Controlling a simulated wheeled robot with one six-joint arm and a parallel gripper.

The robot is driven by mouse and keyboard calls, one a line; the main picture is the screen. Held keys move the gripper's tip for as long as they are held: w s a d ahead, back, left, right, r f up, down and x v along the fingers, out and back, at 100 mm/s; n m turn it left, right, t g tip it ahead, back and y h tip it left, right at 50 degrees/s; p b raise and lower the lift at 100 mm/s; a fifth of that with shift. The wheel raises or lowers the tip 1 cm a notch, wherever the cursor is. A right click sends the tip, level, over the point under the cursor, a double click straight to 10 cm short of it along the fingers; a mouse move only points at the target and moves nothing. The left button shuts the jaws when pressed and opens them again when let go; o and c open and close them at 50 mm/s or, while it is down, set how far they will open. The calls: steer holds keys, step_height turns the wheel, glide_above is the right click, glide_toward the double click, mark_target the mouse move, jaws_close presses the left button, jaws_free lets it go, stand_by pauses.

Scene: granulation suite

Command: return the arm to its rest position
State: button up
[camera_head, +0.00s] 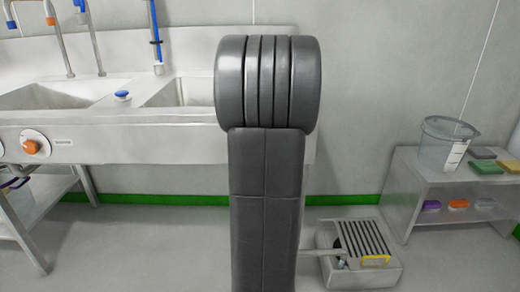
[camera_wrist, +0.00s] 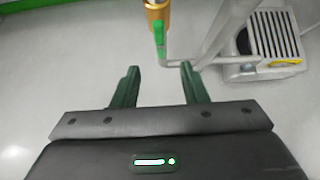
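My gripper (camera_wrist: 159,72) shows in the wrist view with its two green fingers apart and nothing between them. It points toward the floor and the foot of the sink stand. In the head view my dark grey arm stands upright in the middle and hides part of the sink's right end. The gripper itself is hidden in the head view.
A steel double sink (camera_head: 120,120) stands at the left. A grated floor box (camera_head: 362,262) sits right of my arm and also shows in the wrist view (camera_wrist: 268,45). A steel shelf (camera_head: 425,180) at the right holds a clear bucket (camera_head: 445,145) and coloured sponges (camera_head: 487,166). A gold cylinder (camera_wrist: 157,14) is ahead of the fingers.

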steer(key=b+x, duration=0.4)
steer(key=x, duration=0.8)
steer(key=shift+w+f+b, duration=0.15)
steer(key=shift+f+b, duration=0.05)
steer(key=shift+b, duration=0.15)
steer(key=shift+r, duration=0.1)
steer(key=shift+r, duration=0.1)
